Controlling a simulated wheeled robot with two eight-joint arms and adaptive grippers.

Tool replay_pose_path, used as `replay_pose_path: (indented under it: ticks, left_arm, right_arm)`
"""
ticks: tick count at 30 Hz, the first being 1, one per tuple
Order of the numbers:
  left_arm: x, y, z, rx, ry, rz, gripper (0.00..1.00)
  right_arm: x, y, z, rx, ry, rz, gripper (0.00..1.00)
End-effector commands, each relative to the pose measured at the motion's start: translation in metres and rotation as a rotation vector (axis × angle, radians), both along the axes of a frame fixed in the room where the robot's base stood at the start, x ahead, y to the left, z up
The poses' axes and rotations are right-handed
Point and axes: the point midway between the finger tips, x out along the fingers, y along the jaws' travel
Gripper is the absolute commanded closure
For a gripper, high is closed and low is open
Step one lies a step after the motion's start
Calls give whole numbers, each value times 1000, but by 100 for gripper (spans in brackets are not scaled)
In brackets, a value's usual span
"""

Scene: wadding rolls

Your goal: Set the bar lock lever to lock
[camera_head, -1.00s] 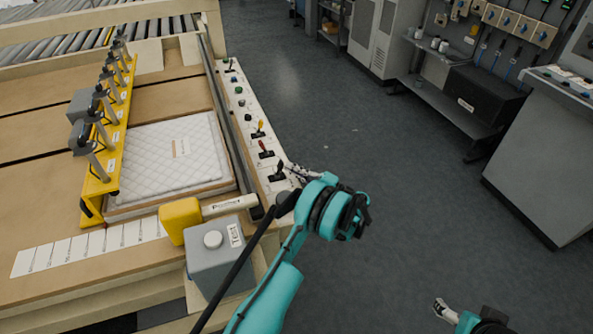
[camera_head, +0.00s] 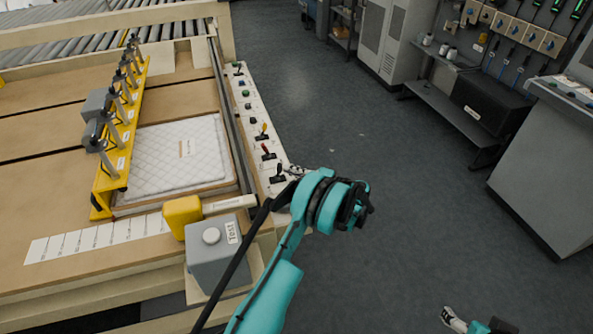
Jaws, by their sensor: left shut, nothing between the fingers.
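A pale control panel (camera_head: 249,105) runs along the table's right edge with several levers and buttons. A yellow-handled lever (camera_head: 263,130), a red-handled lever (camera_head: 266,149) and a black lever (camera_head: 278,178) stand in a row on it. The labels are too small to read, so I cannot tell which is the bar lock lever. My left gripper (camera_head: 293,172) is shut and empty, just right of the black lever; I cannot tell whether they touch. My arm partly covers the panel's near end. My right gripper (camera_head: 452,318) is low at the bottom, its fingers unclear.
A grey box (camera_head: 217,260) and a yellow block (camera_head: 182,215) sit at the near corner. Open floor (camera_head: 400,200) lies right of the table.

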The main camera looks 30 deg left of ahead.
Motion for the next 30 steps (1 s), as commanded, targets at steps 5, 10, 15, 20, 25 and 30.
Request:
replay_pose_path:
  ticks: [5, 10, 15, 20, 25, 30]
  left_arm:
    - [-6, 11, 13, -169, -197, 2, 100]
    - [-10, 15, 11, -223, -261, 1, 100]
    - [-15, 19, 13, -221, -259, 0, 100]
    - [-19, 22, 15, -220, -258, 0, 100]
    - [-21, 24, 16, -219, -258, 0, 100]
    - [-22, 24, 17, -219, -257, 0, 100]
  right_arm:
    - [0, 0, 21, 0, 0, 0, 22]
    - [0, 0, 24, 0, 0, 0, 22]
    - [0, 0, 20, 0, 0, 0, 22]
    - [0, 0, 18, 0, 0, 0, 22]
    - [0, 0, 17, 0, 0, 0, 22]
    - [0, 0, 17, 0, 0, 0, 22]
